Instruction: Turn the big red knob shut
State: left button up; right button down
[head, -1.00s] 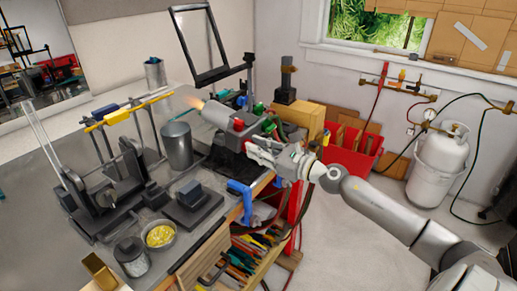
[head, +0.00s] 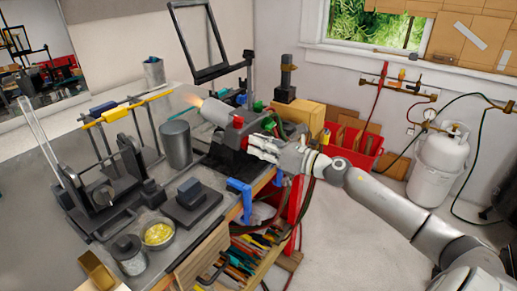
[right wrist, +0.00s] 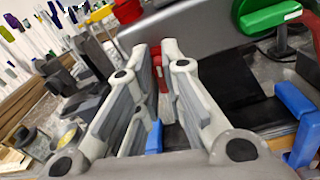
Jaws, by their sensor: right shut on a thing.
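The torch (head: 215,112) lies at the bench's far right edge, with an orange flame at its left end. The big red knob (head: 244,143) is low at the torch's right side, partly hidden by my fingers. My right gripper (head: 254,143) reaches it from the right and is shut on it. In the right wrist view the red knob (right wrist: 160,74) shows between the finger ends, against the grey torch body. My left gripper is not in view.
Green knobs (head: 258,106) sit just beyond the red one. A metal canister (head: 177,144) stands left of the torch. A blue clamp (head: 241,190) is at the bench edge below my gripper. A red bin (head: 350,150) and white gas cylinder (head: 440,155) stand right.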

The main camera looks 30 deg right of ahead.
jog(key=shift+w+d+f+m+y+b, duration=0.15)
jog(key=shift+m+y+b, duration=0.4)
jog(key=shift+m, duration=1.7)
jog(key=shift+w+d+f+m+y+b, duration=0.1)
jog(key=shift+d+f+m+y+b, duration=0.25)
jog(key=shift+m, duration=1.95)
jog(key=shift+w+f+m+y+b, duration=0.1)
jog(key=shift+m+y+b, duration=0.55)
jog(key=shift+m, duration=1.6)
jog(key=c, duration=1.5)
grip_release()
jog(key=shift+c, duration=0.2)
jog(key=shift+s, duration=0.1)
jog(key=v, duration=1.2)
jog(key=shift+f, duration=0.25)
